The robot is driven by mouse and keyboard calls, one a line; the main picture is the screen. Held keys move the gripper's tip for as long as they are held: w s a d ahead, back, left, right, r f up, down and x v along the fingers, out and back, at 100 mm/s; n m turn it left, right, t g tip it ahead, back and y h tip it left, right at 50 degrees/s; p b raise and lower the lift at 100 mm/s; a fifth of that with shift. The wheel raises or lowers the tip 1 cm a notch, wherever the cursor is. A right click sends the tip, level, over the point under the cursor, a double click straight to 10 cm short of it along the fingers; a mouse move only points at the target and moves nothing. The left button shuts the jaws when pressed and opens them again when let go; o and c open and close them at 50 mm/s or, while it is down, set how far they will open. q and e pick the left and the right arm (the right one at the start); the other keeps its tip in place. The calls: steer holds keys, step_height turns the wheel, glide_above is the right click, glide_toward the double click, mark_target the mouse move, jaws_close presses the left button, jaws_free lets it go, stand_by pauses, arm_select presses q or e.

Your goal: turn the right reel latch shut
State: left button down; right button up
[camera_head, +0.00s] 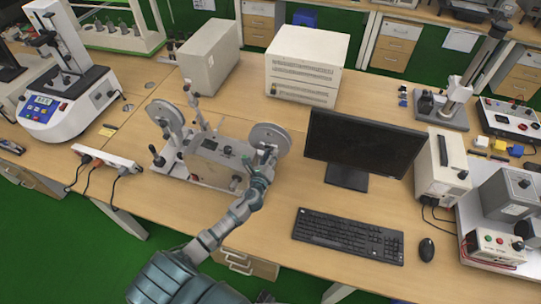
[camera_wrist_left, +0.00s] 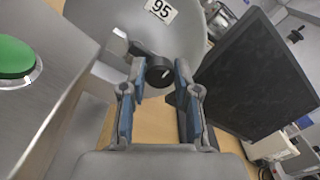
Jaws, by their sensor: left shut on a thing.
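The reel machine (camera_head: 213,160) stands on the wooden bench, with a left reel (camera_head: 165,117) and a right reel (camera_head: 268,137). The right reel also shows in the left wrist view (camera_wrist_left: 113,22) as a grey disc with a "95" label. The right reel latch (camera_wrist_left: 159,73) is a small black knob with a white mark at the reel's centre. My left gripper (camera_head: 267,158) is at the right reel's front face. In the left wrist view its two fingers (camera_wrist_left: 161,78) are on either side of the latch, shut on it. In the head view the gripper hides the latch. My right gripper is not seen.
A monitor (camera_head: 362,143) stands close to the right of the reel, with a keyboard (camera_head: 347,236) and mouse (camera_head: 426,249) before it. A green button (camera_wrist_left: 14,57) is on the machine's metal face. A power strip (camera_head: 108,158) lies at left.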

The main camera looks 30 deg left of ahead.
arm_select(q)
steer(key=shift+s+d+f, duration=0.1)
steer(key=shift+f, duration=0.35)
steer(key=c, duration=0.8)
jaws_free()
steer(key=shift+c, duration=0.2)
steer(key=shift+w+r, duration=0.1)
steer(key=shift+w, duration=0.1)
steer(key=v, duration=1.2)
steer(key=shift+s, duration=0.1)
